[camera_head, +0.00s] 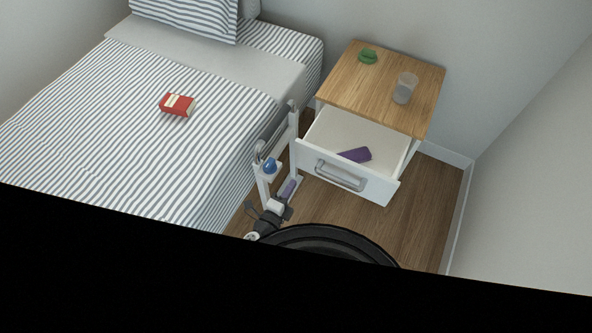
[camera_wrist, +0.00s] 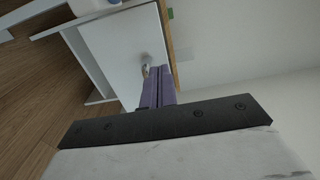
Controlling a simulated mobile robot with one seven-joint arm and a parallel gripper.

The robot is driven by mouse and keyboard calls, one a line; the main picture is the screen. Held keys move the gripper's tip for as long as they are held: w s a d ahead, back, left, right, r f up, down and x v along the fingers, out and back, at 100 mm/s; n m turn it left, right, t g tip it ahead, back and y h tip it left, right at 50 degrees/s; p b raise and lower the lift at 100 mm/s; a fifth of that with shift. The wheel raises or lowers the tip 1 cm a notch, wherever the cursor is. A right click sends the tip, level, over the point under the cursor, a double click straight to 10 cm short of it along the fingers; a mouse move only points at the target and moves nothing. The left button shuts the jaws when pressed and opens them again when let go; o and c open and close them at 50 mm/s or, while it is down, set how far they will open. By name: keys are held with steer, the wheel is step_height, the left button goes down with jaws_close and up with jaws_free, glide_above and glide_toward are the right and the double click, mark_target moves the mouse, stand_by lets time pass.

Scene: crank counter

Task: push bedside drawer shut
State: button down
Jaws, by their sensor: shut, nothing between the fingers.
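The bedside cabinet (camera_head: 345,75) has a wooden top and a white drawer (camera_head: 385,190), which stands well out. The drawer front has a grey bar handle (camera_head: 340,176). A purple object (camera_head: 355,155) lies inside. My gripper (camera_head: 295,181), with purple fingers, is low in front of the drawer, near its left end in the head view. In the wrist view the fingers (camera_wrist: 158,72) are together and empty, pointing towards a white panel (camera_wrist: 115,45). A grey piece near the tips may be the handle. I cannot tell whether they touch anything.
A white stand (camera_head: 294,130) with a blue round object (camera_head: 270,166) stands between bed and cabinet, close to my gripper. A green item (camera_head: 368,56) and a glass (camera_head: 405,88) sit on the cabinet. A red book (camera_head: 178,104) lies on the striped bed (camera_head: 90,130). Floor right of the drawer is clear.

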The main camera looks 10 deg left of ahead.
steer(key=b+x, duration=0.3)
steer(key=x, duration=1)
steer(key=shift+w, duration=0.1)
steer(key=b+x, duration=0.7)
steer(key=x, duration=1)
